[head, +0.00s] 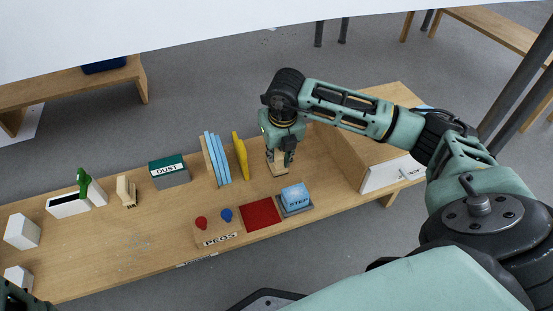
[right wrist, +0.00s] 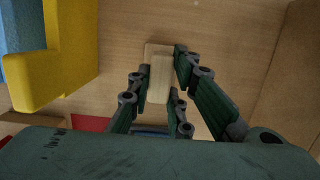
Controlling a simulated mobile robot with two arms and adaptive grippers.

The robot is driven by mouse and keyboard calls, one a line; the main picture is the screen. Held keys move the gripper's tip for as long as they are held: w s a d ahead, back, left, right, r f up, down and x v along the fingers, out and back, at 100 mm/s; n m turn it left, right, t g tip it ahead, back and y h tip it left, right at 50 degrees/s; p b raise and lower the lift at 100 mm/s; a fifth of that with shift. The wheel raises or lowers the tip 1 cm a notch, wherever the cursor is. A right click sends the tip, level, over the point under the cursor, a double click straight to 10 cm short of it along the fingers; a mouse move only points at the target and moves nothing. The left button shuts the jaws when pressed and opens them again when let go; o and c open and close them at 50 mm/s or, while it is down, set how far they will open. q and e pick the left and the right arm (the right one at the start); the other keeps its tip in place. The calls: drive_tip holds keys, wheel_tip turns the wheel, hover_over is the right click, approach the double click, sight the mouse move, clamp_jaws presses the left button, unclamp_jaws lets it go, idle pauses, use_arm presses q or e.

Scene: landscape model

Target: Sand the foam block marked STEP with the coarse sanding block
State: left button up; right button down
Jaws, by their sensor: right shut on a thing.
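The blue foam block marked STEP (head: 296,196) sits in a grey holder (head: 297,210) near the table's front edge, right of a red mat (head: 260,213). My right gripper (head: 280,158) is behind it, pointing down and shut on a pale wooden block (head: 278,168), which looks like a sanding block. In the right wrist view the wooden block (right wrist: 160,76) lies between the fingers, seemingly at table level; its grit and any label are hidden. A dark piece at the head view's lower left corner may be my left gripper (head: 18,298); its fingers do not show clearly.
Left of my right gripper stand a yellow piece (head: 240,155) and blue boards (head: 217,158). A DUST box (head: 169,171), another wooden block (head: 126,190) and a PEGS board (head: 217,236) are further left. A wooden cabinet (head: 350,145) stands close on the right.

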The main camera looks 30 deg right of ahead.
drive_tip(key=shift+r+p, duration=2.6)
drive_tip(key=shift+r, duration=0.5)
drive_tip(key=shift+f, duration=0.1)
